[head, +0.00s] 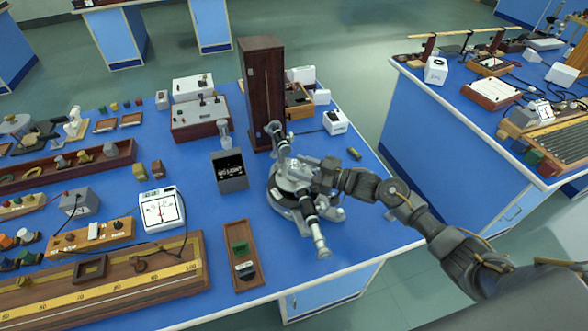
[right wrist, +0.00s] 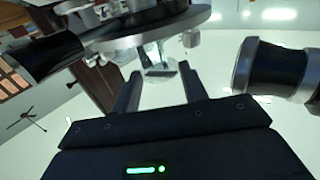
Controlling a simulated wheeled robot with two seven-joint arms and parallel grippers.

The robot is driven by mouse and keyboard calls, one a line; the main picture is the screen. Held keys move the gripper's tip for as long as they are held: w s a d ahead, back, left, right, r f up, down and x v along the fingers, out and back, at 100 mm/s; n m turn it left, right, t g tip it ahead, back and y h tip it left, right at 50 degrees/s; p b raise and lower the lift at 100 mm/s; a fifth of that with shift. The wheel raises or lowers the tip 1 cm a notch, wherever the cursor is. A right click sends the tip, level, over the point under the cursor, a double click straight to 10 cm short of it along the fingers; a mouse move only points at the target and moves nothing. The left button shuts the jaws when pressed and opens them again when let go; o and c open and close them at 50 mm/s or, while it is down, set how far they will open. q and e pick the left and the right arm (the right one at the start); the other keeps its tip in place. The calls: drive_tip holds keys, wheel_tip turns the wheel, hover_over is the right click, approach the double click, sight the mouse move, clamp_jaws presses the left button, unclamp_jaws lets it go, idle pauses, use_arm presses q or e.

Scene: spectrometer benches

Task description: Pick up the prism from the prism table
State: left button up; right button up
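The spectrometer (head: 290,190), a round grey metal instrument with tubes, stands near the right edge of the blue bench. My right gripper (head: 318,176) reaches over it from the right. In the right wrist view, a small clear, shiny block that looks like the prism (right wrist: 158,60) sits against the edge of a round metal disc, probably the prism table (right wrist: 145,30). My right gripper (right wrist: 160,75) has its two dark fingers apart, one on each side of the prism's line. Whether they touch it I cannot tell. The prism is not clear in the head view. My left gripper is out of view.
Telescope tubes (right wrist: 262,68) flank the fingers closely. A tall dark wooden box (head: 262,90) stands behind the spectrometer. A black box lamp (head: 230,170) is to its left and a wooden tray (head: 241,255) is at the front left. An aisle separates the second bench (head: 430,100).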

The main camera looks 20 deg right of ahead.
drive_tip(key=c, duration=0.5)
drive_tip(key=shift+o, duration=0.2)
drive_tip(key=shift+r, duration=0.1)
drive_tip(key=shift+r+b, duration=0.55)
drive_tip(key=shift+r, duration=0.1)
drive_tip(key=shift+r+b, duration=0.5)
drive_tip(key=shift+r, duration=0.25)
drive_tip(key=s+d+r+b, duration=0.1)
drive_tip(key=s+r+b, duration=0.1)
drive_tip(key=s+r, duration=0.8)
drive_tip(key=s, duration=0.4)
drive_tip(key=shift+d, duration=0.15)
